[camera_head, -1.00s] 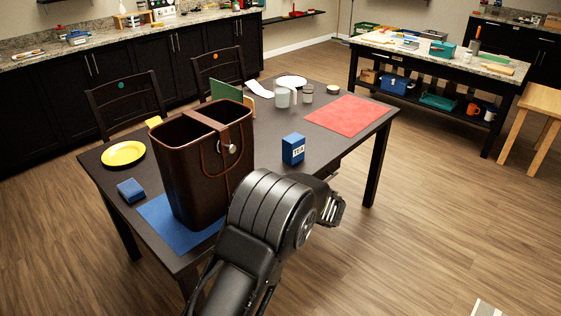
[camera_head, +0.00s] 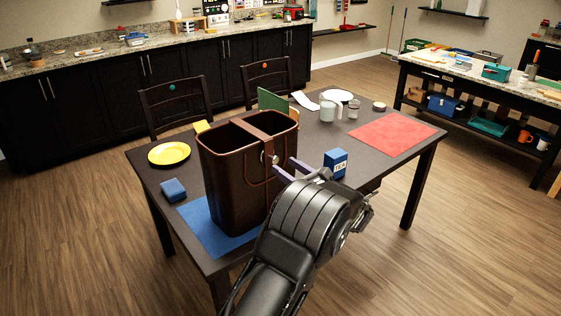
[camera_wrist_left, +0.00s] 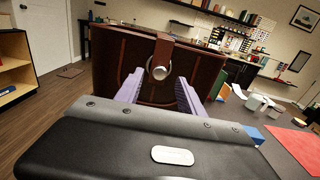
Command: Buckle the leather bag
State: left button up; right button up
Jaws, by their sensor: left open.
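The dark brown leather bag (camera_head: 232,182) stands upright on a blue mat (camera_head: 206,230) on the table. A brown strap (camera_head: 262,134) crosses its open top and its end hangs over the side facing my gripper. A round metal stud (camera_head: 275,159) shows on the strap end; it also shows in the left wrist view (camera_wrist_left: 159,72). My left gripper (camera_head: 287,169) is open, its two purple fingers pointing at the bag, one on each side of the stud in the wrist view. Whether the fingers touch the bag cannot be told. My right gripper is not in view.
A blue tea box (camera_head: 335,163) stands close to the right of my gripper. A yellow plate (camera_head: 169,153) and a small blue box (camera_head: 173,190) lie left of the bag. Cups (camera_head: 328,110) stand behind, and a red mat (camera_head: 391,134) covers the clear right side.

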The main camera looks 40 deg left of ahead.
aim_at(276, 160)
pick_arm(q)
jog(key=shift+x, duration=1.7)
jog(key=shift+c, duration=0.4)
grip_shut()
